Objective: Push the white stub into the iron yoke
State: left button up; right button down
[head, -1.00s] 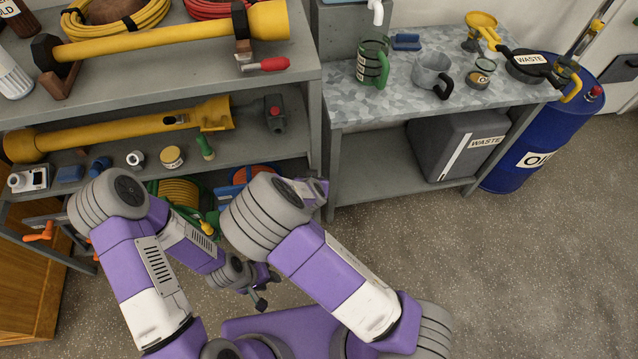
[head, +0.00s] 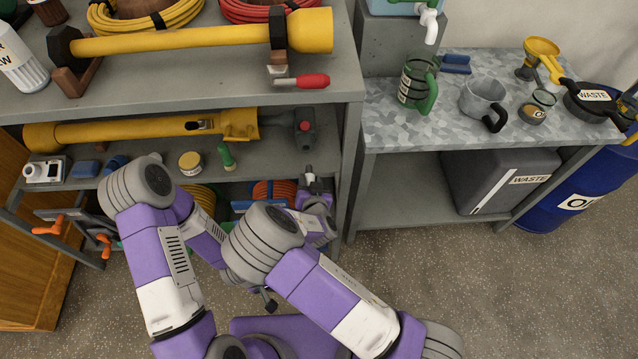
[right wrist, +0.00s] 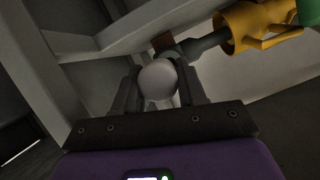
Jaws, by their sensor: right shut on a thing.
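My right gripper (head: 312,184) is by the right end of the middle shelf. In the right wrist view its two dark fingers (right wrist: 159,92) are shut on the white stub (right wrist: 158,78), whose round pale end shows between them. In the head view a small pale tip of the stub (head: 309,171) shows. A dark grey block with a red part (head: 304,132), beside the flared end of the lower yellow shaft, may be the iron yoke; I cannot tell for sure. A gap shows between it and the stub. My left gripper (head: 269,299) is low and mostly hidden behind my right arm.
The lower yellow shaft (head: 130,132) lies on the middle shelf (head: 270,160), with a green bottle (head: 226,157) before it. The shelf post (head: 352,190) stands right of my right gripper. The metal bench (head: 375,135) is further right. The speckled floor (head: 430,265) is clear.

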aim_at(309, 173)
jog(key=shift+w+a, duration=0.3)
pick_arm(q)
jog(key=shift+w+f, duration=0.1)
jog(key=shift+w, duration=0.25)
pick_arm(e)
jog(key=shift+r, duration=0.1)
pick_arm(q)
jog(key=shift+s, duration=0.1)
pick_arm(e)
jog(key=shift+s, duration=0.1)
pick_arm(q)
jog(key=shift+f, duration=0.1)
pick_arm(e)
jog(key=shift+w, duration=2.5)
jog(key=shift+w, duration=2.15)
jog(key=c, duration=0.6)
grip_release()
jog(key=shift+o, duration=0.2)
